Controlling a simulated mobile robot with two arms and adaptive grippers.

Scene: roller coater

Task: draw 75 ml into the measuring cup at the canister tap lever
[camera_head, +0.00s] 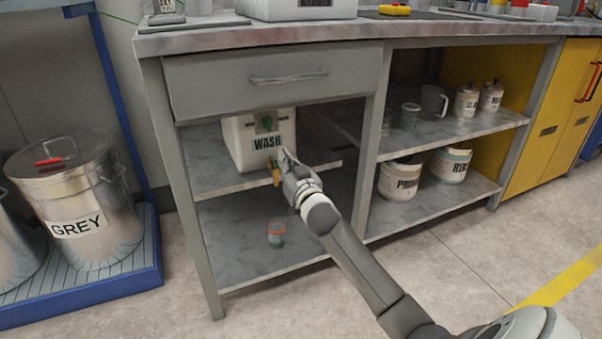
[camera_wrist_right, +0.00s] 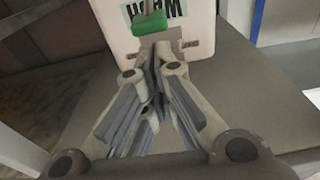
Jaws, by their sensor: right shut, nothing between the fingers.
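The white canister marked WASH (camera_head: 237,148) stands on the upper shelf of the left bay. Its front carries a green part (camera_head: 267,123) above the label and a brass-coloured tap (camera_head: 275,172) below. A green part (camera_wrist_right: 150,23) also shows in the right wrist view, just beyond the fingertips. A small clear cup with an orange rim (camera_head: 276,236) stands upright on the lower shelf, roughly below the tap. Its fill level is too small to read. My right gripper (camera_head: 287,160) is shut and empty, close beside the tap and label. Contact cannot be told. My left gripper is out of view.
A closed drawer (camera_head: 275,80) lies above the canister. The right bay holds a jug (camera_head: 433,102), jars and two labelled tubs (camera_head: 399,180). A metal GREY drum (camera_head: 85,205) stands on a blue platform at left. The floor in front is clear.

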